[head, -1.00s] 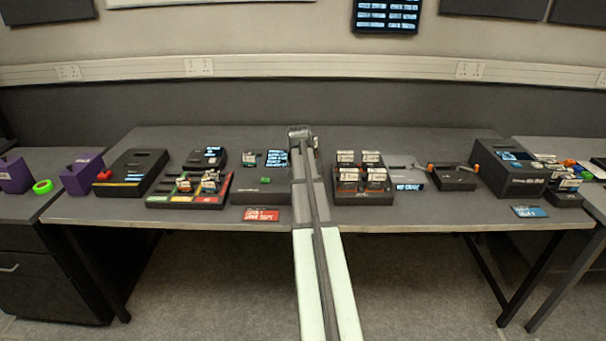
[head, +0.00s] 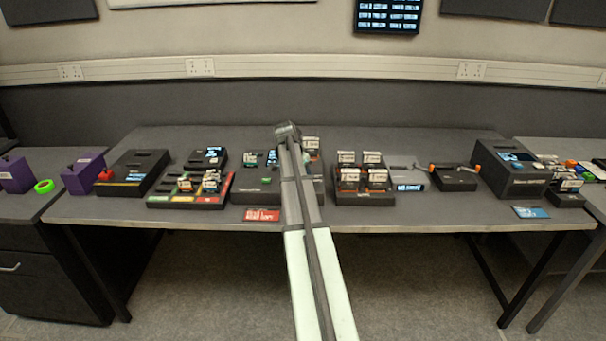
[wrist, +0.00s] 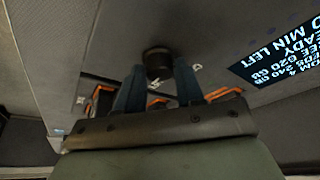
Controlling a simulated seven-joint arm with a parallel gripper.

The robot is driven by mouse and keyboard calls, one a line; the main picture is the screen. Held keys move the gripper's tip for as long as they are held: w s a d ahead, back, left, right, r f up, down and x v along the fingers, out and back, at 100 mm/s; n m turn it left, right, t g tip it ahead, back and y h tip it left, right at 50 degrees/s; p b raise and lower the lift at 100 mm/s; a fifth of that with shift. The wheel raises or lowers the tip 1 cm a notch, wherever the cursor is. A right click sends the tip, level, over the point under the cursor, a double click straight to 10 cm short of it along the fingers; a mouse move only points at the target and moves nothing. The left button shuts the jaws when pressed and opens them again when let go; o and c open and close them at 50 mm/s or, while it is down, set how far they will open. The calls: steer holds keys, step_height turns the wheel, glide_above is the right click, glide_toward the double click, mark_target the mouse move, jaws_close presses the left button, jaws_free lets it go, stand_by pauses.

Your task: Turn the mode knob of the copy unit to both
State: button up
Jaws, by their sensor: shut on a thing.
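The copy unit (head: 250,186) sits mid-table in the head view, partly hidden behind my arm. Its lit screen (wrist: 285,55) shows upside down at the right of the wrist view. The mode knob (wrist: 157,58) is a dark round knob on the unit's grey face. My gripper (wrist: 157,75) has one blue-grey finger on each side of the knob and is shut on it. White lettering lies beside the knob, partly covered by the fingers, and I cannot read the mode set. In the head view my arm hides the knob.
Orange-edged slots (wrist: 222,94) lie close to the fingers. In the head view, a card tray (head: 203,201) stands left of the unit and a rack of cards (head: 364,199) stands right. A red label (head: 262,215) lies in front. The table's front strip is mostly clear.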

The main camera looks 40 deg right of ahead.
stand_by(0.5)
steer(key=o, duration=1)
steer(key=v, duration=1.3)
steer(key=shift+r, duration=0.35)
steer(key=shift+a, duration=0.1)
